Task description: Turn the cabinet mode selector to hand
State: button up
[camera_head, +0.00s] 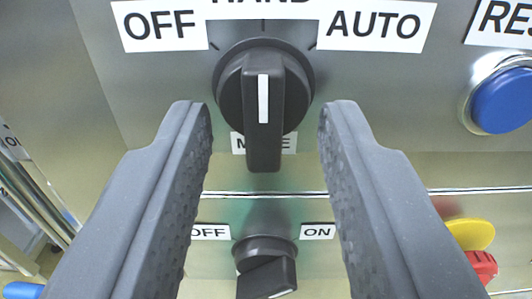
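The mode selector (264,130) is a black rotary knob with a raised bar handle. Its white pointer line stands upright, toward the HAND label (262,5) at the top, which is partly cut off by the frame edge. The OFF label (158,25) is at its upper left and the AUTO label (375,24) at its upper right. The label under the knob is partly hidden by the handle. My gripper (264,112) is open, with one grey finger on each side of the knob. Gaps show between both fingers and the handle.
A blue push button (503,100) is at the right. Below is a second black switch (266,268) with OFF and ON labels, its handle tilted. A red and yellow emergency-stop button (480,262) is at the lower right. Bare metal panel lies between them.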

jog(key=shift+s, duration=0.1)
jog(key=s+b, duration=0.1)
jog(key=s, duration=1.2)
jog(key=shift+s, duration=0.3)
notch_tip(320, 180, up, 14)
jog(key=g, duration=0.1)
jog(key=s+r+g, duration=0.1)
jog(key=s+r, duration=0.9)
jog(key=r, duration=0.3)
jog(key=shift+s+r+g, duration=0.2)
jog(key=shift+s+g, duration=0.05)
jog(key=shift+g, duration=0.05)
jog(key=shift+d, duration=0.1)
